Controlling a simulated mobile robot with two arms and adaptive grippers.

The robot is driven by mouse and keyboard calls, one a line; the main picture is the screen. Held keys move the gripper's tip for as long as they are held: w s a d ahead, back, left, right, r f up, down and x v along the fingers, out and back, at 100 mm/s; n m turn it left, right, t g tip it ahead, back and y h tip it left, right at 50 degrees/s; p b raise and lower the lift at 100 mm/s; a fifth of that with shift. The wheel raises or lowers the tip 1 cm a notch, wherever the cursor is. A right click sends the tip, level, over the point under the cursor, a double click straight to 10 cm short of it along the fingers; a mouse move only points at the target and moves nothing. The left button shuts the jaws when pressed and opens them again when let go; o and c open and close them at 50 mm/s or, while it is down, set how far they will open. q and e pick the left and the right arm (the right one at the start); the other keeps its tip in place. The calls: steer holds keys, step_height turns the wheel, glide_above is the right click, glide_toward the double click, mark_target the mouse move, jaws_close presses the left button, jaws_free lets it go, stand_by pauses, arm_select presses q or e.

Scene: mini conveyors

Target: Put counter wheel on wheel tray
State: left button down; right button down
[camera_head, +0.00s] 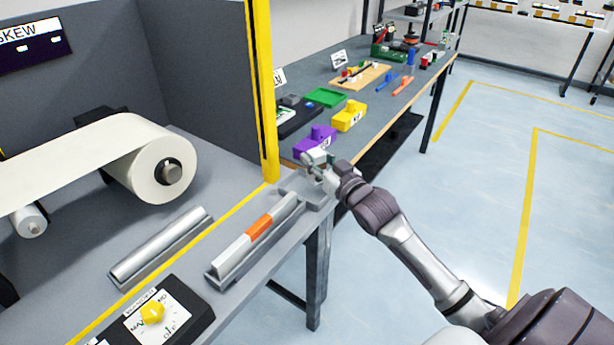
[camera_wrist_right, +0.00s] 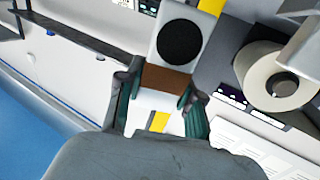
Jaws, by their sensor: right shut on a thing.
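My right gripper (camera_head: 322,172) is over the near right corner of the bench, shut on a small pale piece, which I take to be the counter wheel. In the right wrist view, my right gripper (camera_wrist_right: 162,98) has its fingers on either side of this counter wheel (camera_wrist_right: 180,42). It shows a pale face with a round black disc and a brown band between the fingers. A low grey tray (camera_head: 295,188) sits at the bench corner, below and beside the gripper. It may be the wheel tray; the arm partly hides it. My left gripper is out of view.
A purple block (camera_head: 312,142) and a yellow block (camera_head: 350,116) stand behind the gripper. A yellow post (camera_head: 262,90) rises left of the gripper.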

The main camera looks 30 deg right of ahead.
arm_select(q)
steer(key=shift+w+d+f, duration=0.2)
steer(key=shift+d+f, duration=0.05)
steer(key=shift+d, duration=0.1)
arm_select(e)
steer(key=shift+w+a+f, duration=0.1)
steer(key=shift+w+f, duration=0.4)
steer(key=shift+f, duration=0.5)
steer(key=shift+w+a+f, duration=0.15)
steer(key=shift+w+f, duration=0.4)
steer(key=shift+f, duration=0.4)
steer(key=shift+w+a+f, duration=0.1)
steer(key=shift+w+f, duration=0.4)
steer(key=shift+f, duration=0.5)
steer(key=shift+f, duration=0.1)
steer(key=c, duration=0.7)
jaws_free()
steer(key=shift+c, duration=0.2)
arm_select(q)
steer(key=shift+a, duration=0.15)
arm_select(e)
steer(key=s, duration=1.2)
